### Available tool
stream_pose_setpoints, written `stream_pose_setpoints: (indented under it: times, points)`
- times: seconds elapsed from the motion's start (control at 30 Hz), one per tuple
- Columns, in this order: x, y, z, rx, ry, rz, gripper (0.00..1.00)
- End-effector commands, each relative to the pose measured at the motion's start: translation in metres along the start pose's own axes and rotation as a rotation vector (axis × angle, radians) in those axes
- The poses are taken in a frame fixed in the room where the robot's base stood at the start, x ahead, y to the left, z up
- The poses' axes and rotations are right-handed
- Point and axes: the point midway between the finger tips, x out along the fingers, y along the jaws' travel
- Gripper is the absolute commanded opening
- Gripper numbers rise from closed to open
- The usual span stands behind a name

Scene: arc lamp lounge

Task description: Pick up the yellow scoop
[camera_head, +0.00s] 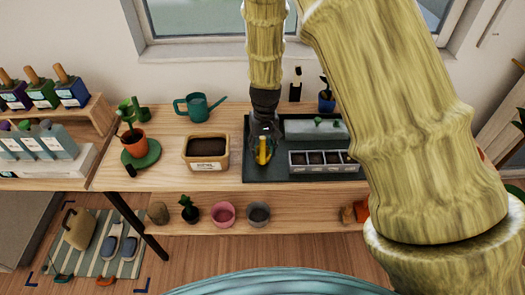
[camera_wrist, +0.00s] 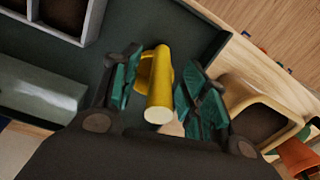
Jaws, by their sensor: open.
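The yellow scoop (camera_wrist: 160,90) lies on the dark tray (camera_wrist: 60,65), with its pale round end toward my palm in the wrist view. My gripper (camera_wrist: 158,95) is open, with teal-padded fingers on either side of the scoop. The scoop's far end is not clear.
On the tray stand a four-cell planter (camera_head: 322,168) and a pale grey box (camera_head: 313,128). A tan tub of soil (camera_head: 206,152) stands just left of the tray. Small pots sit on the shelf below.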

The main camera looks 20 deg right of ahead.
Motion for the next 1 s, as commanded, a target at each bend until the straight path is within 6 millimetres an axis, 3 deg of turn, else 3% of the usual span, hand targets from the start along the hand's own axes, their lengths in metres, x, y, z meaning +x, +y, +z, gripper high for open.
stream_pose_setpoints:
  times: [0.4,0.67,1.0]
  points:
    - [0.0091,0.0002,0.0000,-0.001,0.001,0.000,0.44]
    - [0.0089,0.0002,0.0001,-0.001,0.000,0.000,0.00]
    - [0.0081,0.0001,0.0000,-0.001,0.001,0.000,0.00]
